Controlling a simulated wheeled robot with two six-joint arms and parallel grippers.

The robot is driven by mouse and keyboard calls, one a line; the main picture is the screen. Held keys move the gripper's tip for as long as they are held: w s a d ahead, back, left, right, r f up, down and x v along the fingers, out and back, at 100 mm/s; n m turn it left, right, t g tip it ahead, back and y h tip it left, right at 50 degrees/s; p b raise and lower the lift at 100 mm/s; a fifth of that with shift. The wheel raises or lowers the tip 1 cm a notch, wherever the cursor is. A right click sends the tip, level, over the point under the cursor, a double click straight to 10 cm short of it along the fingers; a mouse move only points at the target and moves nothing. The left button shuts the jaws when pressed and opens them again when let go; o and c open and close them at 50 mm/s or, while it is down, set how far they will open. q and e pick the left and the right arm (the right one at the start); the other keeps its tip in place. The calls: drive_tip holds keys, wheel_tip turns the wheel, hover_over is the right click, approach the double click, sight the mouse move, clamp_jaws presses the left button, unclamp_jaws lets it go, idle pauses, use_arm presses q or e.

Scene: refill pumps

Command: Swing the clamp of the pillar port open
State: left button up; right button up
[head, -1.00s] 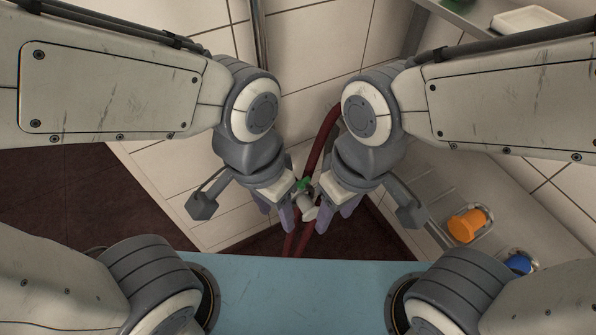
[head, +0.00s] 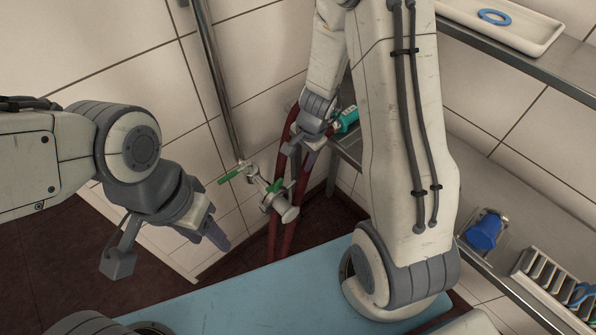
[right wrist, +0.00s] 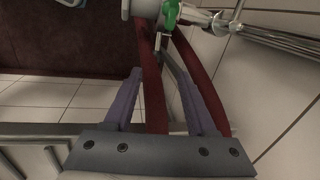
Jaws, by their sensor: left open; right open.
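The pillar port (head: 280,205) is a metal fitting with a round pale end cap, standing out from a pipe at the tiled corner. Its green clamp (head: 276,187) sits around its neck; I cannot tell whether it is latched. A green-handled lever (head: 230,174) points left from the pipe. In the right wrist view the port (right wrist: 145,8) and green clamp (right wrist: 171,12) show at the top, beyond my fingertips. My right gripper (head: 303,165) is open, above and right of the port, close to red hoses (head: 292,135). My left gripper (head: 212,228) is open and empty, left of the port and apart from it.
A teal object (head: 346,119) lies near the shelf edge behind my right arm. Red hoses run close beside the port.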

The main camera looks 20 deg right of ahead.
sight(300, 176)
drive_tip(key=shift+m, duration=0.3)
drive_tip(key=b+x, duration=0.2)
drive_tip(key=x, duration=0.1)
drive_tip(key=d+b+x, duration=0.1)
drive_tip(key=b+x, duration=0.2)
drive_tip(key=x, duration=0.1)
drive_tip(key=b+x, duration=0.2)
drive_tip(key=x, duration=0.2)
drive_tip(key=shift+d+f, duration=0.2)
drive_tip(key=shift+d, duration=0.1)
clamp_jaws()
drive_tip(key=shift+s, duration=0.1)
idle(0.5)
